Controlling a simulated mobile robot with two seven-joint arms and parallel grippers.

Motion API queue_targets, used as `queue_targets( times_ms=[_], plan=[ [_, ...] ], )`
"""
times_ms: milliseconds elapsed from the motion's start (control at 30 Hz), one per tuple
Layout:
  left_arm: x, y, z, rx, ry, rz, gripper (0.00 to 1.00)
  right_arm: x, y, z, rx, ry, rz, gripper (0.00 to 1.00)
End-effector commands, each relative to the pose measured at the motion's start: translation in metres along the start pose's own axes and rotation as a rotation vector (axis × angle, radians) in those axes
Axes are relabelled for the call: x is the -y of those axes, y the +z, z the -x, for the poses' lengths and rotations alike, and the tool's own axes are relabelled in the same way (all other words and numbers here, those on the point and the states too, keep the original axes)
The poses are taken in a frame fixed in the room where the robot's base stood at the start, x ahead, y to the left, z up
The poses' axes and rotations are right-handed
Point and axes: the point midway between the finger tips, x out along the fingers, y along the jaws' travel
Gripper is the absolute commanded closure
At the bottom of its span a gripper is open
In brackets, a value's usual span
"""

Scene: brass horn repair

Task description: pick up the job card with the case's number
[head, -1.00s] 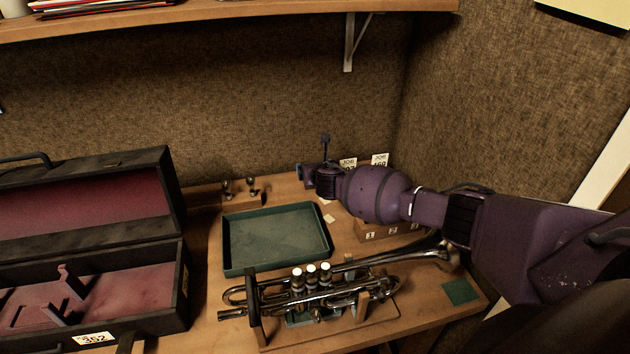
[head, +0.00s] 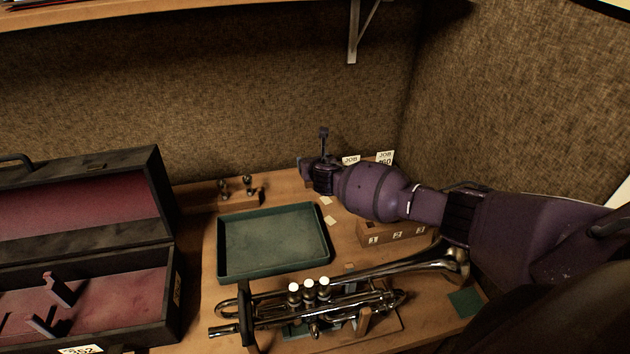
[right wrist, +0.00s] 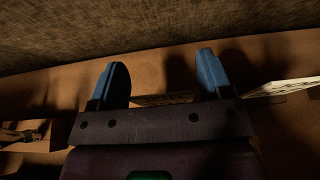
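The open trumpet case (head: 168,215) is at the left of the head view. Its white number label (head: 82,349) is cut by the bottom edge and ends in "52". Two white job cards stand at the back right of the bench. The left one (head: 351,160) is partly hidden by my right arm and its number is unreadable; the right one (head: 385,158) seems to end in "60". My right gripper (head: 306,168) is beside them at the left. My left gripper is not visible.
A green tray (head: 222,262) lies mid-bench. A trumpet (head: 320,296) rests on a stand in front of it. A numbered wooden box (head: 397,234) stands under my right arm. A small wooden holder (head: 240,197) is behind the tray. A shelf bracket (head: 356,32) hangs above.

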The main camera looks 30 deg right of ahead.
Motion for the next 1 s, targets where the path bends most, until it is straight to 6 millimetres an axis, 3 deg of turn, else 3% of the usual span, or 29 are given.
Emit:
queue_targets(
  times_ms=[33,300,667,867,1000],
  plan=[
    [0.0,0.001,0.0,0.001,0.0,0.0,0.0,0.0,0.0,0.0,0.0,0.0,0.0,0.35],
    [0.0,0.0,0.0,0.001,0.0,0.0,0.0,0.0,0.0,0.0,0.0,0.0,0.0,0.77],
    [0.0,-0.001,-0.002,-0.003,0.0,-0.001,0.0,0.001,0.007,0.002,0.004,-0.001,0.001,0.77],
    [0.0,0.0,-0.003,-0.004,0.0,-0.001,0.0,0.001,0.034,0.013,0.005,0.001,0.001,0.77],
    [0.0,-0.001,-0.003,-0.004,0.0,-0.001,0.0,0.001,0.069,0.027,0.007,0.001,0.001,0.77]
  ],
)
